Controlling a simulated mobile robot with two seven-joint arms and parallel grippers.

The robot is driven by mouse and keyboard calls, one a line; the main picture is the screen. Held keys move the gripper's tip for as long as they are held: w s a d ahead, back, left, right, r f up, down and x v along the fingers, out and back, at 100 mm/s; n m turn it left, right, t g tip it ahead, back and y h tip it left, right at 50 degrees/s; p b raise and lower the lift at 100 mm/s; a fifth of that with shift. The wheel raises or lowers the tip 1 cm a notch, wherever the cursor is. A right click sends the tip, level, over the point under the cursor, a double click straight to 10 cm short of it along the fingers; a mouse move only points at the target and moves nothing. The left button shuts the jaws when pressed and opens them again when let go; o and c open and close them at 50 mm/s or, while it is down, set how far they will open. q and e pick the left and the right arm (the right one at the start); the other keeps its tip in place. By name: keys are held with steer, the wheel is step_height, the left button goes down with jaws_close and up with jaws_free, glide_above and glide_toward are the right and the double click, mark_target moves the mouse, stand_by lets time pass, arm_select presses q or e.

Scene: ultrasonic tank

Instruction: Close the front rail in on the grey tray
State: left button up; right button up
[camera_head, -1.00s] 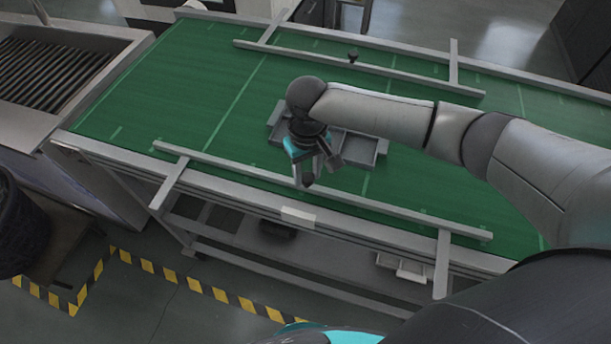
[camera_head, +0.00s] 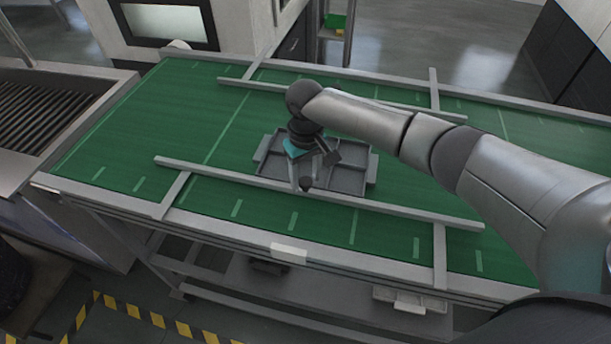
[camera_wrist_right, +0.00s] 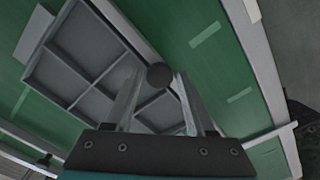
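The front rail (camera_head: 400,207) is a long grey bar with two side arms, lying over the green belt. Just behind it sits the shallow grey tray (camera_head: 348,180), divided into compartments. In the right wrist view the tray (camera_wrist_right: 75,55) lies left of the rail (camera_wrist_right: 122,28), very close along its edge; I cannot tell whether they touch. My right gripper (camera_head: 304,186) points down at the rail's middle. In the wrist view its fingers (camera_wrist_right: 160,82) flank the rail's dark round knob (camera_wrist_right: 160,75) and appear closed on it. My left gripper is out of view.
The rear rail (camera_head: 235,82) runs behind the tray with green belt between them. The belt (camera_head: 130,130) is clear to the left. A ribbed metal basin (camera_head: 45,110) stands at the left. A pale label plate (camera_head: 289,253) sits on the table's front edge.

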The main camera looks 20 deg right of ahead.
steer(key=shift+o, duration=1.1)
step_height(320, 180, up, 15)
